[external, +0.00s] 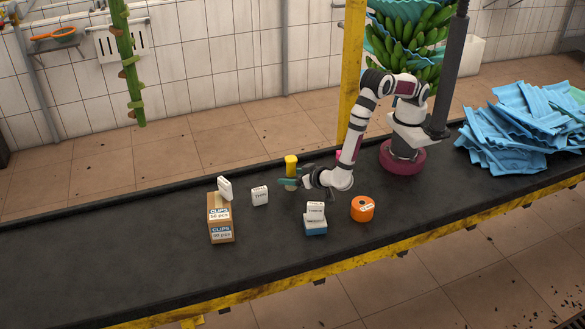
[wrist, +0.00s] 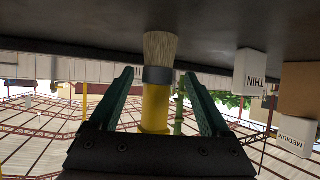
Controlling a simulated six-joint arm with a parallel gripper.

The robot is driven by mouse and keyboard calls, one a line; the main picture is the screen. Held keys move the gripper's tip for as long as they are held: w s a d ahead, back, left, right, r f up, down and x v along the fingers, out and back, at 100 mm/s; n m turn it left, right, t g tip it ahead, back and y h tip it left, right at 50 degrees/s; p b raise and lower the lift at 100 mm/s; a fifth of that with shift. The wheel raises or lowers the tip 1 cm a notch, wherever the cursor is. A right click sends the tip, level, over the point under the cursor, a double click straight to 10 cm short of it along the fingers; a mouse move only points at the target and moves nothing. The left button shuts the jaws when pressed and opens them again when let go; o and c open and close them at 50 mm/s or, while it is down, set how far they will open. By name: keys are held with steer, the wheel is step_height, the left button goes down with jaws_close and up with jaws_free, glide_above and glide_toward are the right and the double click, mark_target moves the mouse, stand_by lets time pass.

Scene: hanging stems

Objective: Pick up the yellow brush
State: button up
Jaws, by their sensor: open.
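The yellow brush (external: 291,163) stands upright on the dark belt in the external view, yellow handle up and pale bristles down. In the wrist view, which is upside down, the brush (wrist: 156,105) shows its yellow handle, grey band and pale bristles (wrist: 160,47). My gripper (external: 290,182) is low over the belt at the brush. Its two green fingers are open, one on each side of the brush in the wrist view (wrist: 159,78), with gaps between them and the handle. Part of the handle is hidden behind the gripper body.
A white box marked THIN (external: 260,195) stands left of the brush. Cardboard clips boxes (external: 221,222) carry another white box (external: 224,188). A white box (external: 315,210) on a blue one (external: 315,228) and an orange roll (external: 362,208) stand in front. The left belt is clear.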

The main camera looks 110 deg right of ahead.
steer(key=x, duration=0.4)
steer(key=shift+s+d+f, duration=0.1)
steer(key=shift+d+f, duration=0.15)
steer(key=shift+d, duration=0.05)
jaws_close()
